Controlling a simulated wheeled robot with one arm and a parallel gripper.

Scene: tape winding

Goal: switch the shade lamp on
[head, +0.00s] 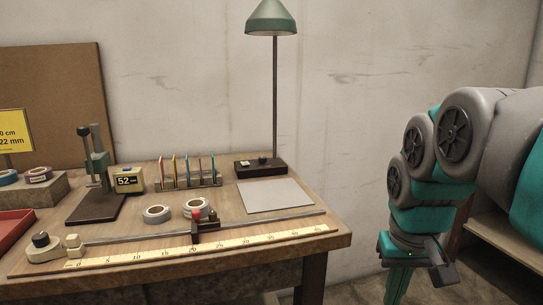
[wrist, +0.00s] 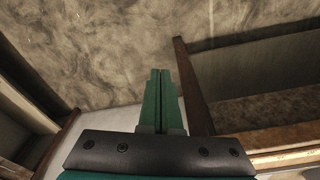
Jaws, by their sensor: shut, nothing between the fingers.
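The shade lamp (head: 271,20) has a green cone shade on a thin dark pole. Its dark base box (head: 260,168) stands at the back right of the table and carries a small light knob or button and a dark one on top. I see no glow under the shade. My gripper (head: 397,290) hangs to the right of the table, below the tabletop level and well apart from the lamp, its tips cut off by the lower edge. In the wrist view my gripper (wrist: 160,75) has its green fingers together, with nothing between them.
The wooden table (head: 135,255) holds a ruler (head: 190,251) with a rail and slider, tape rolls (head: 157,214), a rack (head: 188,175), a yellow display (head: 129,180) and a grey sheet (head: 275,196) before the lamp base. A low shelf (head: 500,240) is at right.

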